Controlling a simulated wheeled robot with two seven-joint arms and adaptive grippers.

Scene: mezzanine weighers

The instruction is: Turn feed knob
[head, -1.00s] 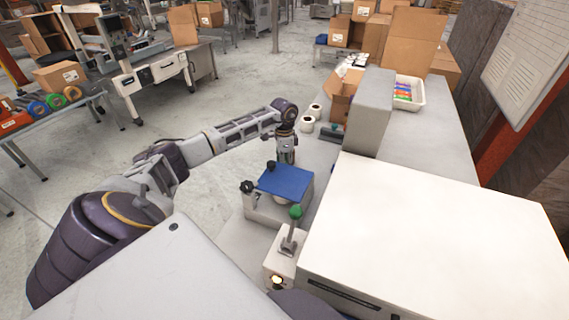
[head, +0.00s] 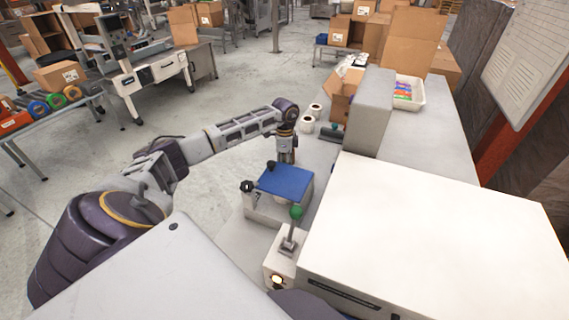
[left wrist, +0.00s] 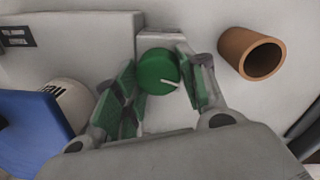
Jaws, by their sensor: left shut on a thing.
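The feed knob (left wrist: 157,71) is a round green knob with a white line on its face, seen in the left wrist view. The line points to the lower right. My left gripper (left wrist: 160,84) is shut on the knob, with one finger at each side. In the head view my left gripper (head: 286,156) points down just behind the blue plate (head: 285,182), and the knob is hidden there. My right gripper is not in view.
The blue plate also shows in the left wrist view (left wrist: 30,130), left of the gripper. In the head view a green-balled lever (head: 296,212) stands in front, and a large white box (head: 430,235) fills the right.

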